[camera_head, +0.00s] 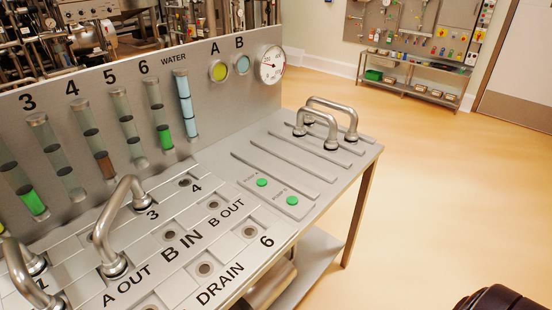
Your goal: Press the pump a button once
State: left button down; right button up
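The pump A button (262,182) is a small round green button on the grey panel, with a small label on its left. The pump B button (292,201) is a similar green button just nearer and to the right. The label lettering is small, but the upper one seems to read pump A. Nothing covers either button. Neither gripper is in view. A dark rounded part at the bottom right corner seems to be mine.
Metal pipe handles (327,117) stand at the panel's far end, and another handle (121,221) arches over the near left. The upright board (206,110) with tubes and a gauge (271,64) rises behind. The floor (440,190) at right is clear.

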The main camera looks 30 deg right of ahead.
aim_at(261, 182)
jog(key=i+l, duration=0.1)
jog(key=l, duration=0.6)
jog(key=i+l, duration=0.1)
jog(key=l, duration=0.55)
jog(key=i+l, duration=0.1)
jog(key=l, duration=0.6)
jog(key=i+l, duration=0.1)
jog(key=l, duration=0.6)
jog(key=i+u, duration=0.05)
